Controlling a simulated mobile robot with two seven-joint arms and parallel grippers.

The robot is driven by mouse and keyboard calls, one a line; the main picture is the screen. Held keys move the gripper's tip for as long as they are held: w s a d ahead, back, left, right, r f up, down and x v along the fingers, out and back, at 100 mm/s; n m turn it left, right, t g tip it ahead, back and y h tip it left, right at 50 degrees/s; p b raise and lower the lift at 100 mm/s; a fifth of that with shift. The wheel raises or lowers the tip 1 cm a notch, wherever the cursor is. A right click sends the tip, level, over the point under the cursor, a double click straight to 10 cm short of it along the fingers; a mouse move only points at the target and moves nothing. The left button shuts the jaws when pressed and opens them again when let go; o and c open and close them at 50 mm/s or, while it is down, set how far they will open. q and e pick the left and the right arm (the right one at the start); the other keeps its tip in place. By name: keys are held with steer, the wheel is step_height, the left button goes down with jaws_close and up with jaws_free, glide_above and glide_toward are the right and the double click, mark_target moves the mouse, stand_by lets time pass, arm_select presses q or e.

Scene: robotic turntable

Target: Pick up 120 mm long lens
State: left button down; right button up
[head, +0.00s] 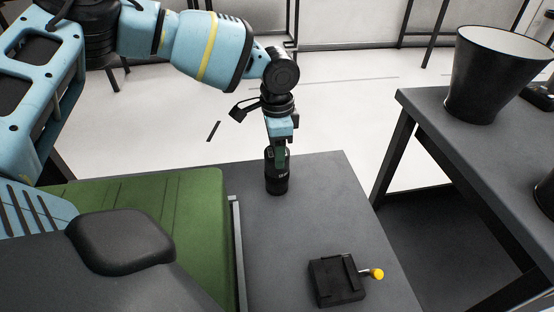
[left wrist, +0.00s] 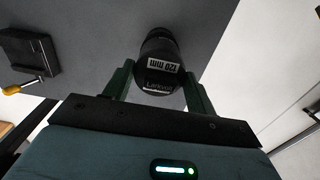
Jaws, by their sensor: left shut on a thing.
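The 120 mm long lens (head: 277,181) is a black cylinder standing upright near the far edge of the dark grey table (head: 325,218). My left gripper (head: 279,158) reaches down over it from above, with its fingers at the lens's upper part. In the left wrist view the lens (left wrist: 160,62) sits between the two green fingers of my left gripper (left wrist: 158,88), and its white "120 mm" label shows. The gripper is shut on the lens. I cannot tell whether the lens's base touches the table. My right gripper is not in view.
A black mount with a yellow-knobbed lever (head: 336,282) sits at the table's front. A green mat (head: 190,225) lies left of the metal rail (head: 238,250). A second table (head: 425,125) at right holds a large black cone (head: 482,80). A floor gap separates the tables.

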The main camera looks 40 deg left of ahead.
arm_select(q)
steer(key=shift+r, duration=0.15)
step_height(320, 180, up, 10)
steer(key=shift+f+p, duration=0.1)
steer(key=shift+p, duration=0.5)
